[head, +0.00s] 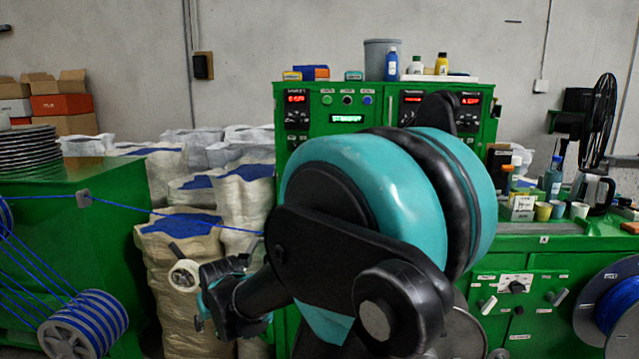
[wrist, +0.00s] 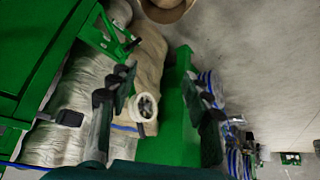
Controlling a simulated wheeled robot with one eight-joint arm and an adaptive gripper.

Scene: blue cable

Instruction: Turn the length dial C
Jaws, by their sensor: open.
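I cannot make out a letter C on any dial. A white round piece with a dark, spoked centre (wrist: 145,107) shows between the fingers in the wrist view. It also shows in the head view (head: 184,275), in front of the pale sacks at lower left. My gripper (head: 187,286) is open around it in the picture; the wrist view shows both dark fingers apart (wrist: 156,72), with no clear contact. A dark knob on a white plate (head: 516,286) is on the green cabinet front at right, far from my gripper. My arm hides the middle of the green machine.
A blue cable (head: 135,209) runs from a reel (head: 84,325) at lower left towards my arm. Pale sacks (head: 187,240) stand behind my gripper. A green control panel (head: 344,121) with red displays stands at the back. Another blue reel (head: 612,308) is at right.

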